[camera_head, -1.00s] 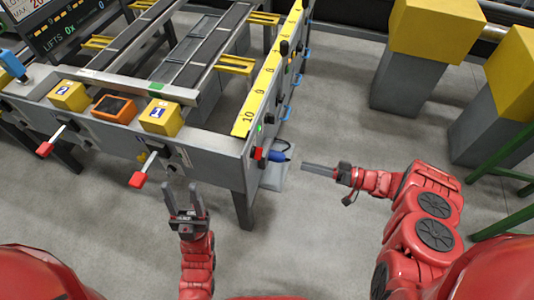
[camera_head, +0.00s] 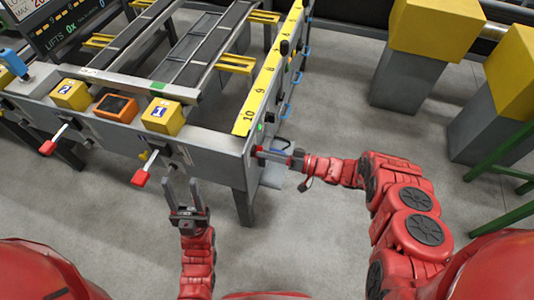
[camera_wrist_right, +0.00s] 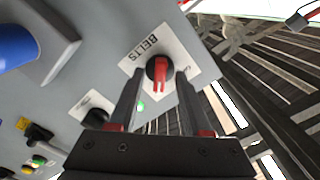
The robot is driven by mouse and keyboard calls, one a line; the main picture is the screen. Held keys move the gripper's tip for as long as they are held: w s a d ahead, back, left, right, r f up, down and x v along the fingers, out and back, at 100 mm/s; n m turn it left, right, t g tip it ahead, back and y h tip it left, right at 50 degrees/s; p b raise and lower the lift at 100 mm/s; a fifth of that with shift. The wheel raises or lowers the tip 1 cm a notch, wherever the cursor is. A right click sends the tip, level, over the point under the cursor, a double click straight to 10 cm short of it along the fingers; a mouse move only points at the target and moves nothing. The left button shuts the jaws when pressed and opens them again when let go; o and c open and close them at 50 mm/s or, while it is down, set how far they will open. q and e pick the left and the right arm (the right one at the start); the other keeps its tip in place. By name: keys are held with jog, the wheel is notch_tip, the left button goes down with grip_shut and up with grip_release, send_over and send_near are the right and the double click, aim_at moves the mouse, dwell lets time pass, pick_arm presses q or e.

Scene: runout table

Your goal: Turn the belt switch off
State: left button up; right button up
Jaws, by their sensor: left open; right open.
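The belt switch (camera_wrist_right: 159,72) is a red knob on a round black base. It sits on a white plate marked BELTS (camera_wrist_right: 150,48) on the table's grey end panel. My right gripper (camera_wrist_right: 160,78) is open, with one finger on either side of the knob in the right wrist view. I cannot tell whether the fingers touch it. In the head view my right gripper (camera_head: 268,156) is at the panel and largely covers the switch. My left gripper (camera_head: 183,188) is open and empty in front of the table's near side.
Red-tipped levers (camera_head: 140,178) stick out from the near panel. A small green light (camera_wrist_right: 141,106) glows beside the switch plate, with a black knob (camera_wrist_right: 96,115) nearby. A blue cylinder (camera_wrist_right: 15,47) juts out at the upper left. Yellow-topped pedestals (camera_head: 436,30) stand right.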

grip_shut()
jog(key=shift+n, duration=0.3)
jog(key=shift+f+n+b, duration=0.1)
jog(key=shift+n+b, duration=0.5)
jog(key=shift+n, duration=8.1)
